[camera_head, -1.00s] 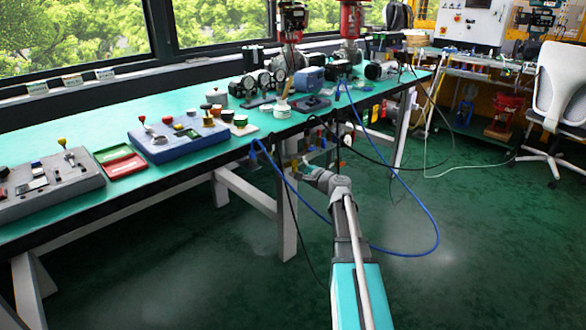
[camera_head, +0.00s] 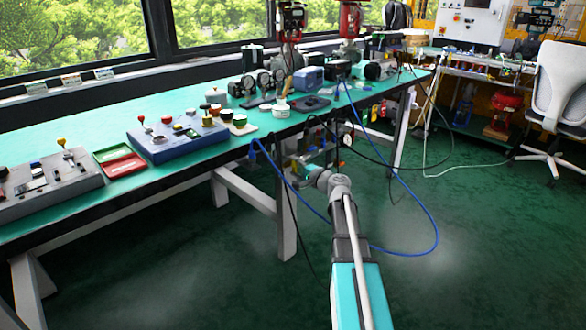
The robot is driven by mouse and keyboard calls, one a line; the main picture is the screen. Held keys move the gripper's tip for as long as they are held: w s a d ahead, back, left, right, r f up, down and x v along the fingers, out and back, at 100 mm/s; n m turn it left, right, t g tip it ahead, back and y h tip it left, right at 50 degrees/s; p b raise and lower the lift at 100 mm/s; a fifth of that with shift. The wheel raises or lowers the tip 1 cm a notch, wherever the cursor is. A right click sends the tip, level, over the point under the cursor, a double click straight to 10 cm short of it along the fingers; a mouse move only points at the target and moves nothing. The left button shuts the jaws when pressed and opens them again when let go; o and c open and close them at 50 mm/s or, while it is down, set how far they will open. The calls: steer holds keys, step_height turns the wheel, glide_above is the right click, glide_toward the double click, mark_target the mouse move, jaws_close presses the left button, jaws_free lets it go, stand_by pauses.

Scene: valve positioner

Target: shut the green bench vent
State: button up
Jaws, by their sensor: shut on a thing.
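My arm reaches away from the camera to the row of small valves and fittings under the front edge of the bench. My gripper (camera_head: 300,172) is at the end of it, small in the picture, beside the bench leg and shut on a small part there. The part looks like the handle of the green bench vent (camera_head: 291,163), but it is mostly hidden by the gripper and too small to make out. Whether the handle lies along or across its pipe cannot be told.
A blue hose (camera_head: 418,197) loops from the bench around my arm, and dark cables hang close by. The teal bench (camera_head: 70,113) carries a blue control box (camera_head: 177,138), a red tray (camera_head: 124,166) and gauges. The green floor (camera_head: 480,240) to the right is open.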

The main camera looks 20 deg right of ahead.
stand_by(0.3)
steer(key=o, duration=1.1)
steer(key=shift+c, duration=0.2)
steer(key=shift+s, duration=0.1)
steer(key=v, duration=1.1)
steer(key=shift+s+d, duration=0.15)
steer(key=shift+s, duration=0.25)
